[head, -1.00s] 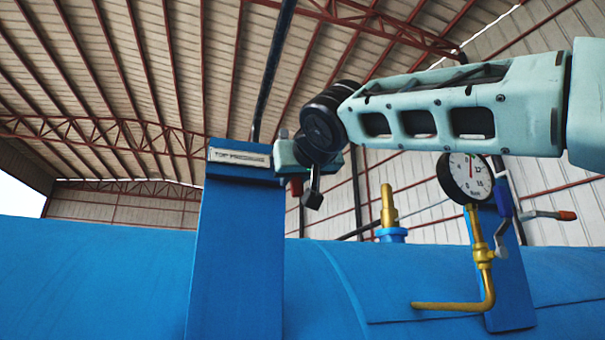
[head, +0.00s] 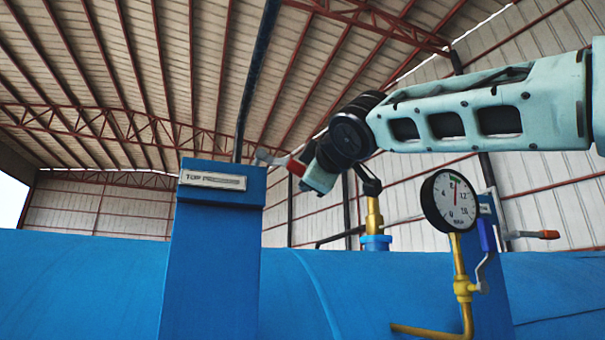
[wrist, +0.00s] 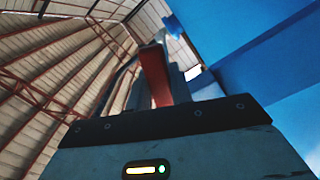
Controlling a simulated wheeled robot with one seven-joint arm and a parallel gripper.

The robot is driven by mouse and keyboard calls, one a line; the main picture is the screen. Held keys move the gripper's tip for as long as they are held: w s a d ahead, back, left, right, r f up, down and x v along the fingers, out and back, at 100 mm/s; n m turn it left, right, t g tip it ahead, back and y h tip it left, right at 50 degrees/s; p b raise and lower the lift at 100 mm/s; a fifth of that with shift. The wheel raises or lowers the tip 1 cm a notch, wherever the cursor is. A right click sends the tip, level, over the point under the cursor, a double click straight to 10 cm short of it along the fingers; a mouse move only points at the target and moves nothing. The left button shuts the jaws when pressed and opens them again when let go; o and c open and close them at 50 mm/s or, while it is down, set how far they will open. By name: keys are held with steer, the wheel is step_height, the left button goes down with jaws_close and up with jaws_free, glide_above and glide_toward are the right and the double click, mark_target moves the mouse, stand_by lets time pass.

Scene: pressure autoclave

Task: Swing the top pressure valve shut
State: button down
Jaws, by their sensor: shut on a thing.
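The top pressure valve's lever (head: 277,159) is grey with a red grip (head: 296,167). It sticks out to the right from behind the top of a blue post and slopes slightly down. The post carries a label plate (head: 212,181) that reads as top pressure. My gripper (head: 312,178) is at the lever's outer end, shut on the red grip. In the wrist view the red grip (wrist: 155,75) stands between my fingers. The lever's pivot is hidden in the wrist view, and the fingertips are partly hidden in both views.
A brass fitting (head: 374,212) stands just below my wrist. A round pressure gauge (head: 451,200) on a brass pipe is to the right, with a blue-handled valve (head: 487,236) and a red-tipped lever (head: 549,234) beside it. The blue tank (head: 90,285) fills the bottom.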

steer(key=r+n+p, duration=0.1)
steer(key=d+r+n+p, duration=0.1)
steer(key=r, duration=0.1)
steer(key=shift+n+p, duration=0.3)
steer(key=shift+p, duration=0.05)
steer(key=shift+w+r+n+p, duration=0.1)
steer(key=shift+r+n+p, duration=0.85)
steer(key=shift+n+p, duration=0.35)
steer(key=shift+r, duration=0.1)
steer(key=c, duration=1.2)
jaws_free()
steer(key=shift+c, duration=0.2)
steer(key=shift+s+d, duration=0.1)
steer(key=shift+s, duration=0.2)
steer(key=b+v, duration=0.7)
steer(key=v, duration=0.9)
steer(key=shift+s, duration=0.4)
steer(key=shift+d, duration=0.1)
